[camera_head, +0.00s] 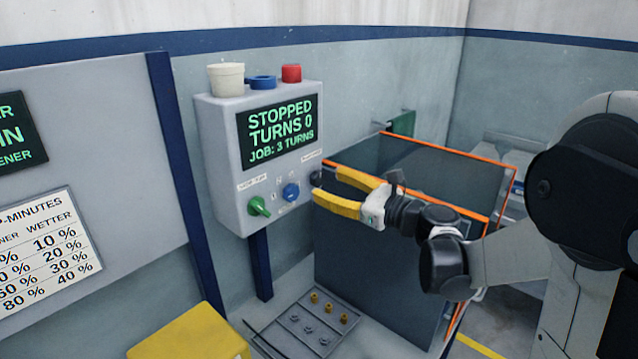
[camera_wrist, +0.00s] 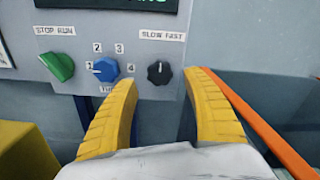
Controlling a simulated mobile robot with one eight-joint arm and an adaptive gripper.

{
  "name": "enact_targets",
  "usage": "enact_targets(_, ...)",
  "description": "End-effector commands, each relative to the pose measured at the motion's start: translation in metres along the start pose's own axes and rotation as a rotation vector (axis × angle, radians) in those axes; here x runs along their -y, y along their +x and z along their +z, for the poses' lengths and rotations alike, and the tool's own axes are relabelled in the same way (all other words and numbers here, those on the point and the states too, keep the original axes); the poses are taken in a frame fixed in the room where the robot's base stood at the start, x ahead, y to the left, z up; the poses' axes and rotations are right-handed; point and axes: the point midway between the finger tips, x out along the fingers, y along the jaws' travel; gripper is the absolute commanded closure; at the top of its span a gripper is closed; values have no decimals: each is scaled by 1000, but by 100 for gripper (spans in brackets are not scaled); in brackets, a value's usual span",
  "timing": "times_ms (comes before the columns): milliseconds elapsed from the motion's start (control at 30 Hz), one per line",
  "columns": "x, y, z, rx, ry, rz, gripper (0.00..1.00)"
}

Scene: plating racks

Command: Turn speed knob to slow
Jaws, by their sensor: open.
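The speed knob (camera_wrist: 158,73) is black and round, under a "SLOW FAST" label (camera_wrist: 162,35) on the grey control box (camera_head: 215,150). Its white mark points roughly straight up, between the two words. In the head view the knob (camera_head: 316,178) is a dark shape at the box's lower right, close to my fingertips. My gripper (camera_head: 328,184) has yellow fingers, open and empty, facing the panel. In the wrist view the fingers (camera_wrist: 160,80) stand left and right of the knob, with a gap on each side. I cannot tell their exact distance from the panel.
A blue numbered dial (camera_wrist: 106,70) and a green stop/run knob (camera_wrist: 57,66) sit left of the speed knob. The screen (camera_head: 280,130) reads "STOPPED, TURNS 0, JOB: 3 TURNS". An orange-edged tank (camera_head: 440,150) stands right, close beside my gripper.

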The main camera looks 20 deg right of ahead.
Motion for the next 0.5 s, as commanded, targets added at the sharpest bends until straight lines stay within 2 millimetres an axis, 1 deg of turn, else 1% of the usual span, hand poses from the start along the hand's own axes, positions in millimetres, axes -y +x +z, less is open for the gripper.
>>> enact_targets(33,-2,9,-1,1,0,4,42)
enact_targets(100,-1,19,-1,0,-1,2,42)
enact_targets(200,-1,28,-1,0,-1,2,42)
enact_targets(333,0,34,0,0,-1,0,42)
enact_targets(500,0,34,0,0,-1,0,42)
